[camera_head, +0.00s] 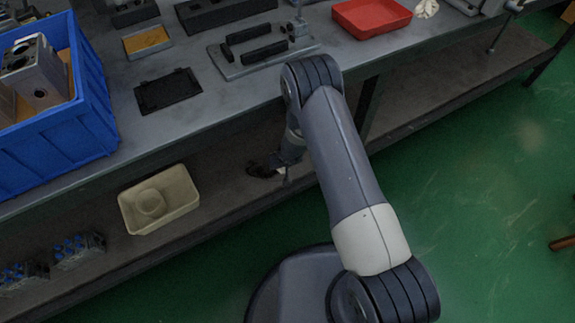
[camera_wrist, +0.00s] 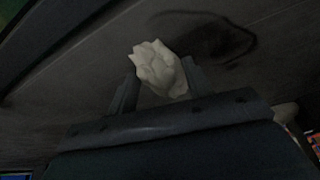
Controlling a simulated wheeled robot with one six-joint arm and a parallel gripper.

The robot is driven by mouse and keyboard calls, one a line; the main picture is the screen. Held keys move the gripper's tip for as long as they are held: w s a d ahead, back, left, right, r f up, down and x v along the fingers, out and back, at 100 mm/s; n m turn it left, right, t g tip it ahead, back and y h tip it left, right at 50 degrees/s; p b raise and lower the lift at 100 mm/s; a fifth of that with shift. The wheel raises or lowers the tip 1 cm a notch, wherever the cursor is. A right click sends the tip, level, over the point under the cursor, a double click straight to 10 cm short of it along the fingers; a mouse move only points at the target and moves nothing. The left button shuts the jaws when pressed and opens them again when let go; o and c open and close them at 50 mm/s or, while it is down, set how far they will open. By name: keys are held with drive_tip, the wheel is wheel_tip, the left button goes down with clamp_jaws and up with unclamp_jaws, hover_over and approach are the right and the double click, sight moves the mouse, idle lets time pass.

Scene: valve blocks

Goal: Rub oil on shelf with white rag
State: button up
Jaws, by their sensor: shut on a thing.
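My gripper (camera_wrist: 160,80) is shut on a crumpled white rag (camera_wrist: 158,66) in the wrist view, with the rag bunched between the two fingers. The grey shelf (camera_wrist: 65,95) lies beyond it, with a dark curved oil mark (camera_wrist: 232,40) just right of and beyond the rag. I cannot tell whether the rag touches the shelf. In the head view my arm reaches under the bench to the lower shelf (camera_head: 225,190).
A beige tray (camera_head: 128,212) with a round thing inside stands on the lower shelf, left of my arm. Blue-topped parts (camera_head: 80,250) sit farther left. Above are the bench top (camera_head: 190,112), a blue crate (camera_head: 75,145) and a red tray (camera_head: 372,30). The shelf to the right is clear.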

sight(265, 174)
drive_tip(key=shift+s+a, duration=0.2)
drive_tip(key=shift+a, duration=0.55)
drive_tip(key=shift+s+a+f+b, duration=0.35)
drive_tip(key=shift+a+b, duration=0.2)
drive_tip(key=shift+b, duration=0.55)
drive_tip(key=shift+s+a+f+b, duration=0.15)
drive_tip(key=shift+s+a+b, duration=0.3)
drive_tip(key=shift+a+b, duration=0.5)
drive_tip(key=shift+s+b, duration=0.35)
drive_tip(key=shift+b, duration=0.2)
drive_tip(key=shift+s+a+f+b, duration=0.1)
drive_tip(key=shift+s+a+b, duration=0.4)
drive_tip(key=shift+b, duration=0.6)
drive_tip(key=shift+s+a+r+b, duration=0.2)
drive_tip(key=shift+s+a+b, duration=0.3)
drive_tip(key=shift+a+b, duration=0.4)
